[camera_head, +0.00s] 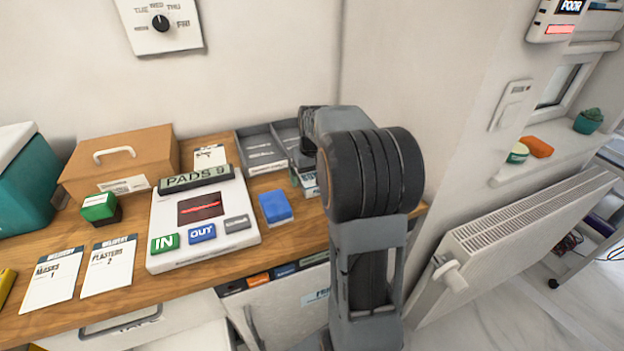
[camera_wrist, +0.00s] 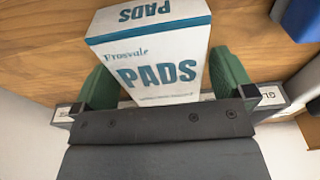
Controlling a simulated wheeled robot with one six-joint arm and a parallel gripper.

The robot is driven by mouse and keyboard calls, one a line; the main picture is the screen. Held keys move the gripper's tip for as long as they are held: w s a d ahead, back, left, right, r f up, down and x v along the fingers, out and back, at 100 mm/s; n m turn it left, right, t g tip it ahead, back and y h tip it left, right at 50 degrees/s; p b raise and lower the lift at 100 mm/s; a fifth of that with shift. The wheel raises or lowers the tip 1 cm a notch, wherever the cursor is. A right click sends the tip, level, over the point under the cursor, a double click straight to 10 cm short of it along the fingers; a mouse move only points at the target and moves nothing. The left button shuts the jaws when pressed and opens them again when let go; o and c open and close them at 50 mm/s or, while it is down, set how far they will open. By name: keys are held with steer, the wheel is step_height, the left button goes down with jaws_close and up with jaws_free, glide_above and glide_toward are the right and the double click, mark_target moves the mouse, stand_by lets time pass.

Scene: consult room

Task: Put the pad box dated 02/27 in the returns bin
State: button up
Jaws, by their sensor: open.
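A white and blue pad box (camera_wrist: 155,70) marked "Frosvale PADS" stands between the green fingers of my gripper (camera_wrist: 166,82) in the wrist view. The gripper is open around it, and whether a finger touches it I cannot tell. No date shows on the visible faces. In the head view my arm hides the gripper and most of the spot; a sliver of a whitish box (camera_head: 309,186) shows beside the arm. Two grey trays (camera_head: 262,165) stand at the back of the wooden counter; their labels are too small to read, so I cannot tell which is the returns bin.
A white device (camera_head: 162,255) with a "PADS 9" display and IN and OUT buttons sits on the counter (camera_head: 120,312). A blue block (camera_head: 275,207) lies right of it. A wooden case (camera_head: 130,165), a green stamp (camera_head: 99,207) and delivery cards (camera_head: 108,265) are left. A radiator (camera_head: 530,235) stands right.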

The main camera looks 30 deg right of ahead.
steer(key=shift+f, duration=0.25)
steer(key=shift+c, duration=0.3)
steer(key=c, duration=0.8)
steer(key=shift+r, duration=0.1)
steer(key=shift+c, duration=0.2)
